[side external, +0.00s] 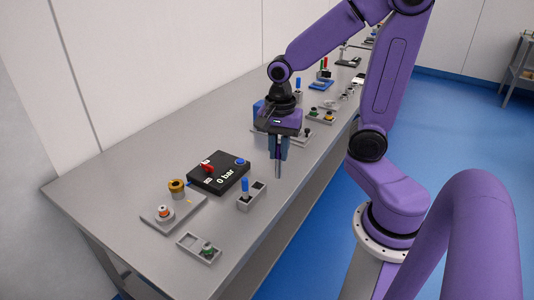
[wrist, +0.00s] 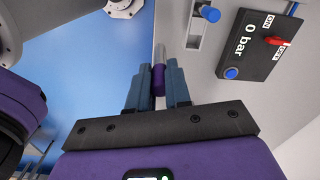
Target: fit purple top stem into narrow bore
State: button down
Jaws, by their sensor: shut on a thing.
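My gripper (side external: 278,148) is shut on the purple top stem (side external: 278,168) and holds it upright above the grey table, its grey lower end pointing down. In the wrist view the stem's purple top (wrist: 158,78) sits between the fingers, with the grey shank beyond. A small grey carrier block (side external: 249,203) stands to the left of and nearer the camera than the stem. A blue-topped stem (side external: 245,186) stands in it, beside a dark opening (side external: 259,186). The block also shows in the wrist view (wrist: 192,42), partly cut off. I cannot tell which opening is the narrow bore.
A black box (side external: 232,174) marked 0 bar, with a red switch and blue knob, lies left of the block. A grey plate (side external: 172,222) with brass and orange parts and a small tray (side external: 187,243) are nearer. More carriers stand behind my gripper.

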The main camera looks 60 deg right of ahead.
jog(key=s+r, duration=0.3)
jog(key=s, duration=0.4)
jog(key=shift+a, duration=0.35)
notch_tip(320, 180, up, 6)
jog(key=f, duration=0.1)
jog(key=w+a+r, duration=0.3)
jog(key=w+a, duration=0.3)
jog(key=w, duration=0.6)
jog(key=w+a+f, duration=0.2)
jog(key=w+a, duration=0.1)
jog(key=w, duration=0.7)
jog(key=w+a+f, duration=0.1)
jog(key=w+a, duration=0.3)
jog(key=w, duration=0.6)
jog(key=f, duration=1.6)
jog(key=shift+d+f, duration=0.25)
jog(key=shift+f, duration=0.05)
jog(key=shift+f, duration=0.15)
